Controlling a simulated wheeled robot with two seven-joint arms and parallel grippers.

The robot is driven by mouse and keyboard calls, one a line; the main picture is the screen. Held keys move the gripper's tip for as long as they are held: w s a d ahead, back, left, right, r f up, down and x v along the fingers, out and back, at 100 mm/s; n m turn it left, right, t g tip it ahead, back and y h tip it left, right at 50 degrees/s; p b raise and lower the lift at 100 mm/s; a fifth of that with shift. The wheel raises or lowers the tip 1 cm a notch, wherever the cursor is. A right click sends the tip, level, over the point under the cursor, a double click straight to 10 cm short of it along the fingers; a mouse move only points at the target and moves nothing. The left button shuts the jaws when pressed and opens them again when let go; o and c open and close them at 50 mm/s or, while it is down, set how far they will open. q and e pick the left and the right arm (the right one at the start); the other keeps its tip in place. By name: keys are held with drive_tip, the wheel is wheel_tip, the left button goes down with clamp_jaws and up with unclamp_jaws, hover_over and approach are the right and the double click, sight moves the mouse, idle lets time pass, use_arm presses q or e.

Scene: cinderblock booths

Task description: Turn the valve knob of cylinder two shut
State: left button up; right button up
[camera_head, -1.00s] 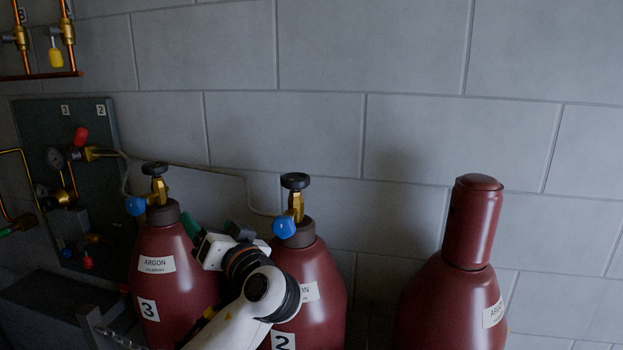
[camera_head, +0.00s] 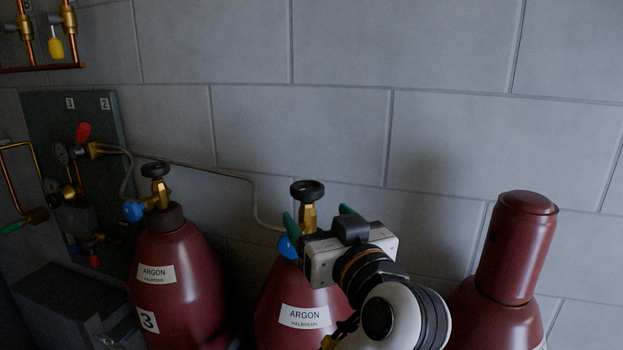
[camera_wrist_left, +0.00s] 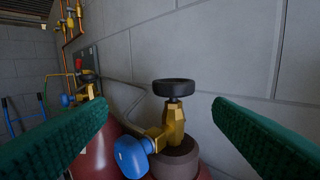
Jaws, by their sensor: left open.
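Cylinder two (camera_head: 270,325) is dark red with an ARGON label; my arm covers its lower front. Its brass valve (camera_head: 308,217) carries a round black knob (camera_head: 308,190) on top and a blue cap (camera_head: 288,247) at the side. My left gripper (camera_head: 318,216) is open, its green fingers at the height of the valve body, just below the knob in this view. In the left wrist view the black knob (camera_wrist_left: 174,87) stands upright between the spread fingers and apart from both. The blue cap (camera_wrist_left: 131,157) faces the camera. My right gripper is not in view.
Cylinder three (camera_head: 180,300), with its own black knob (camera_head: 155,170), stands to the left. A capped red cylinder (camera_head: 515,250) stands at right. A thin pipe runs along the block wall (camera_head: 330,130) to a dark gauge panel (camera_head: 55,110).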

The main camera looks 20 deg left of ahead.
sight(304, 188)
use_arm(q)
drive_tip(key=shift+h, duration=0.4)
drive_tip(key=x, duration=0.3)
drive_tip(key=r+p+x, duration=0.1)
drive_tip(key=x, duration=0.1)
drive_tip(key=shift+w+d, duration=0.15)
drive_tip(key=shift+w, duration=0.35)
drive_tip(key=x, duration=0.4)
drive_tip(key=d+x, duration=0.1)
drive_tip(key=x, duration=0.1)
drive_tip(key=shift+w+f+p, duration=0.25)
drive_tip(key=shift+f+p, duration=0.05)
drive_tip(key=shift+p, duration=0.1)
drive_tip(key=shift+a, duration=0.3)
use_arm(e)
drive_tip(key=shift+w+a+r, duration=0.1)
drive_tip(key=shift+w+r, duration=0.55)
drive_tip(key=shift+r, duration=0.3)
use_arm(q)
drive_tip(key=shift+w, duration=0.1)
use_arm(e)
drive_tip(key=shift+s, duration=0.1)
use_arm(q)
drive_tip(key=c, duration=1)
drive_tip(key=shift+o, duration=0.2)
